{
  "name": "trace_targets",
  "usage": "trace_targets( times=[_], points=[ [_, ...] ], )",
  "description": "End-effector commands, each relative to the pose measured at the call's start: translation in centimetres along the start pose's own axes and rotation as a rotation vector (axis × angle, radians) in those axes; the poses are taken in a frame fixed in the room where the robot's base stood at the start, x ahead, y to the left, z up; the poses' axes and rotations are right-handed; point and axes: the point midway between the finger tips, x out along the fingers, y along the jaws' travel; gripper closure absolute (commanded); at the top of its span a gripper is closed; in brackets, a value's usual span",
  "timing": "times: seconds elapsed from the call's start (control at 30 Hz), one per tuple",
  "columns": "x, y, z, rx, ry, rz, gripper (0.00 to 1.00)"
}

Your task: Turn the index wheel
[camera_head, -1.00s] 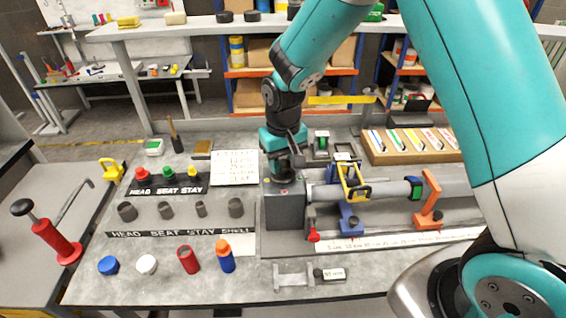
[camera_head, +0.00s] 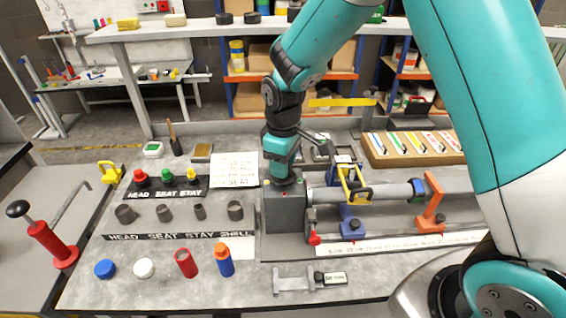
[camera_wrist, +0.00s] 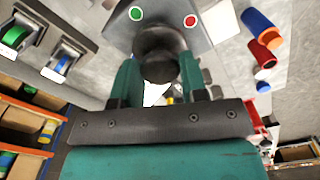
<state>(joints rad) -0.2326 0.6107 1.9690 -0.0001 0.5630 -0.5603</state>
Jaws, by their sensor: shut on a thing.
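The index wheel (camera_wrist: 160,42) shows in the wrist view as a dark round knob on a grey block. The block's face carries one green dot and one red dot. My gripper (camera_wrist: 160,78) has its two teal fingers on either side of the knob, shut on it. In the head view my gripper (camera_head: 284,172) points down onto the top of the grey block (camera_head: 285,212) at the left end of the tube fixture. There the gripper hides most of the wheel.
A grey tube (camera_head: 390,190) runs right from the block through a yellow-and-blue clamp (camera_head: 352,188) and an orange stand (camera_head: 431,205). A red-tipped lever (camera_head: 314,239) stands at the block's right. Loose cups (camera_head: 236,210) and coloured caps sit left. A gauge (camera_head: 292,284) lies in front.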

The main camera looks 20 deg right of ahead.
Motion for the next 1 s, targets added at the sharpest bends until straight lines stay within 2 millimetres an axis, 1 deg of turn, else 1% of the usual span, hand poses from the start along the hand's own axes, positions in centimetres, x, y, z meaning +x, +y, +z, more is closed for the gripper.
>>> trace_targets(
  times=[0.53,0.57,0.6,0.67,0.9,1.0],
  points=[
    [-0.20,0.12,-0.15,-0.025,0.005,0.004,0.84],
    [-0.20,0.12,-0.15,-0.025,0.006,0.004,0.56],
    [-0.20,0.12,-0.14,-0.025,0.005,0.004,0.46],
    [-0.17,0.10,-0.12,-0.025,0.005,0.003,0.35],
    [-0.08,0.04,-0.06,-0.025,0.002,0.002,0.35],
    [-0.36,0.05,-0.08,-0.025,0.002,0.002,0.35]
  ],
)
